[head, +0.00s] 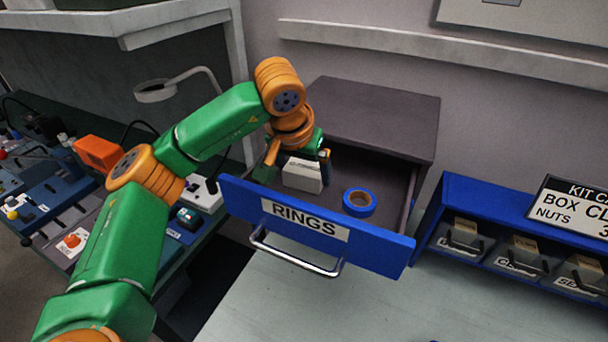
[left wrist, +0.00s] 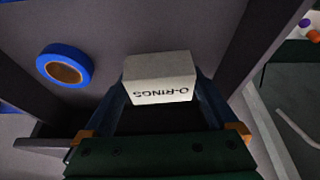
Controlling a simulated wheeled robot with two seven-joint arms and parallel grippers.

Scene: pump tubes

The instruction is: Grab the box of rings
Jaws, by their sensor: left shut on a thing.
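The box of rings (head: 303,175) is a small white box inside the open drawer, toward its left side. In the left wrist view the box (left wrist: 158,78) carries the print "O-RINGS", upside down. My left gripper (head: 299,167) reaches down into the drawer and is shut on the box, with one finger at each side. In the left wrist view its two fingers (left wrist: 165,108) flank the box. The drawer front (head: 375,246) is blue, with a "RINGS" label and a metal handle. I cannot tell whether the box touches the drawer floor. My right gripper is not in view.
A blue tape roll (head: 359,202) lies in the drawer right of the box. The grey cabinet top (head: 370,117) overhangs the drawer's back. A blue bin rack (head: 460,190) stands at right. A bench with devices is at left. The pale table (head: 300,305) in front is clear.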

